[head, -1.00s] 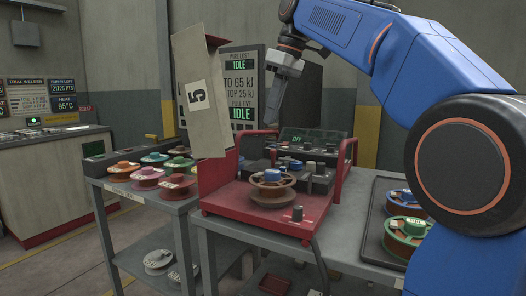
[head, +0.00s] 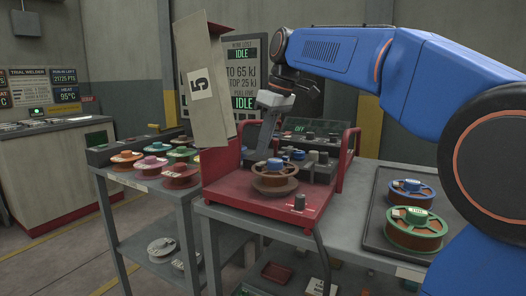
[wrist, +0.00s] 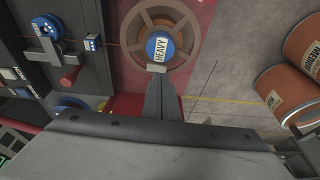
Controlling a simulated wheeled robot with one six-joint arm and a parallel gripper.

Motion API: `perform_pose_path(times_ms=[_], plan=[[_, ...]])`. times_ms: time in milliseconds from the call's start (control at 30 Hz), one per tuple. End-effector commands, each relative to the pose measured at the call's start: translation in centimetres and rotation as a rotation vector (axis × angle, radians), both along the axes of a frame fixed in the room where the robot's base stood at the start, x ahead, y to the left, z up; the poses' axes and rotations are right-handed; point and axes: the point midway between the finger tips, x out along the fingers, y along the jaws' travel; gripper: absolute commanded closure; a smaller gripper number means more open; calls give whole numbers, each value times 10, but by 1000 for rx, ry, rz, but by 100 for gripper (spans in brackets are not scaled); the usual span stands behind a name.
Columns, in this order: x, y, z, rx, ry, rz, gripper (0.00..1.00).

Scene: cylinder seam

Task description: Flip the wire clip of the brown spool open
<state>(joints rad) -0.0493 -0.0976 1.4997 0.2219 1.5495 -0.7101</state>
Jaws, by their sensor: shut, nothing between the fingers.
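The brown spool (head: 275,187) lies flat on the red bed of the machine. It has a blue hub, which reads HEAVY in the wrist view (wrist: 160,47). My gripper (head: 262,152) reaches down from above, just behind the hub in the head view. In the wrist view my shut, empty fingers (wrist: 160,78) point at the hub's lower edge, over the spool's rim. A small pale piece (wrist: 156,68) shows at the fingertips; I cannot tell whether it is the wire clip or whether I touch it. A thin wire runs left from the spool.
A dark tray (head: 377,228) at right holds two spools. Brown drums (wrist: 283,97) show at right in the wrist view.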

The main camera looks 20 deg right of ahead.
Motion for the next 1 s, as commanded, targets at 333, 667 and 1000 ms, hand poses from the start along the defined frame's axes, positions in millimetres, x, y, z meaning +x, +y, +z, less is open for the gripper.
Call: perform_pose_path(times_ms=[333, 667, 1000], plan=[[-2, 2, -17, 0, -1, 0, 100], [-2, 2, -20, 0, 0, 0, 100], [-4, 4, -27, -7, 0, 1, 100]])
